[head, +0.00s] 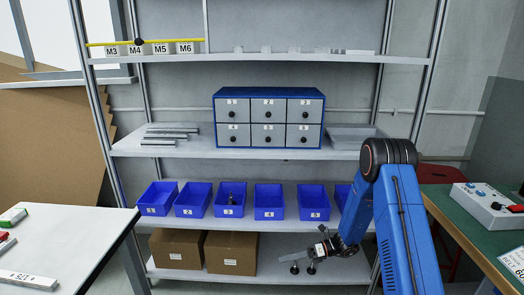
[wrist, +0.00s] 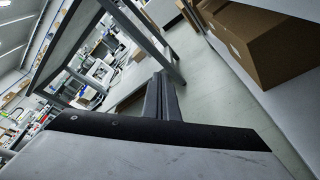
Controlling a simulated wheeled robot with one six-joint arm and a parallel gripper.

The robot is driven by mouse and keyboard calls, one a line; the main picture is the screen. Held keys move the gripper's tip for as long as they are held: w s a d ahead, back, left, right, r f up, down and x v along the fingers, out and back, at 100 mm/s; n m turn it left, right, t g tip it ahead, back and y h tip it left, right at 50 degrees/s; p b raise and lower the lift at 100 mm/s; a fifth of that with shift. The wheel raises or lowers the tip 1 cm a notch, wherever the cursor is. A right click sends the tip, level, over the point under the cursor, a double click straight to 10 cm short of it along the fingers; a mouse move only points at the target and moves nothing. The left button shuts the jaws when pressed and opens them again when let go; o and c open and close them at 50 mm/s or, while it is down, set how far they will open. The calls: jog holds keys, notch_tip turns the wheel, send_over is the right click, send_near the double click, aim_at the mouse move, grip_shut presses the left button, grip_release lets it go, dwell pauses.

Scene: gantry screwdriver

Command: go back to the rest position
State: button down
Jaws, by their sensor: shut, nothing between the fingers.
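My gripper (head: 284,256) is low in front of the shelf rack in the head view, beside the right-hand cardboard box and below the row of blue bins. Its fingers point left. In the wrist view the fingers (wrist: 162,88) are together, with nothing held between them. My blue arm comes up from the lower right of the head view, bends at a dark joint and reaches down to the gripper.
Blue bins (head: 270,212) line the lower shelf; one holds a small dark object. Cardboard boxes (head: 230,262) stand below. A drawer cabinet (head: 268,92) is on the middle shelf. A white table (head: 80,232) is left, a green-topped bench (head: 462,225) right.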

jog(key=s+d+r+n+g+h, duration=0.15)
jog(key=s+r+n+h, duration=0.25)
jog(key=s+r+n, duration=0.45)
jog(key=s+d+r+n+h, duration=0.3)
jog(key=s+r+n, duration=0.2)
jog(key=s+r, duration=0.6)
jog(key=s+d+r+n+t+h, duration=0.4)
jog(key=s+d+r+n, duration=0.2)
jog(key=s, duration=0.3)
jog(key=s+d+r+n+t+h, duration=0.4)
jog(key=s+d+r+n, duration=0.2)
jog(key=s+d+n, duration=0.1)
jog(key=shift+s+d+r+h, duration=0.35)
jog(key=shift+s+d, duration=0.45)
jog(key=shift+s, duration=0.4)
